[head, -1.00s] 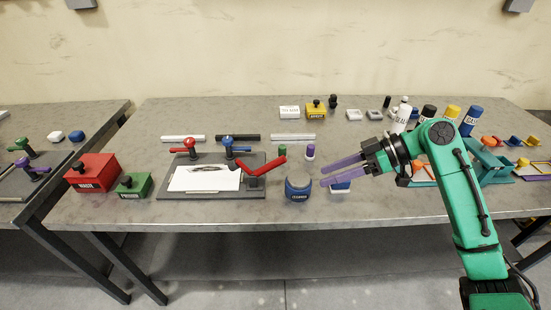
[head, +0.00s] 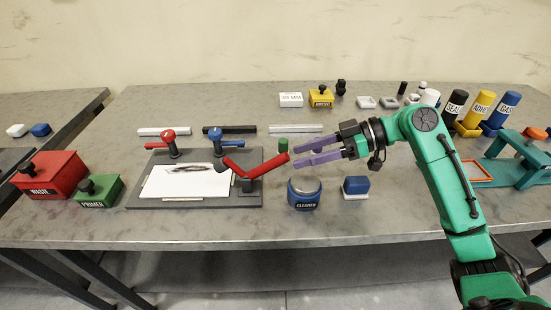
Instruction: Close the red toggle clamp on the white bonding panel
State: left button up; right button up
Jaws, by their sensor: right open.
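The white bonding panel (head: 188,182) lies on a dark base plate (head: 214,202) and has a dark smear near its back edge. A large red toggle clamp (head: 262,168) stands at the plate's right front. One red arm slants up to the right; another part reaches left over the panel's right edge and ends in a dark pad. A smaller red clamp (head: 169,140) and a blue clamp (head: 226,143) stand along the plate's back edge. My right gripper (head: 294,153) is open and empty, its purple fingers pointing left, tips close to the raised red arm's end; contact cannot be told.
A blue cleaner jar (head: 304,194) and a blue-and-white block (head: 356,187) stand right of the plate. A green cylinder (head: 283,146) is behind the fingertips. Red waste (head: 50,176) and green primer (head: 97,190) boxes stand left. The front table strip is clear.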

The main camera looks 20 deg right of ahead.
aim_at(276, 163)
jog(key=p+x, duration=0.1)
jog(key=x, duration=0.6)
jog(key=shift+w+a, duration=0.1)
grip_shut()
dwell(1.1)
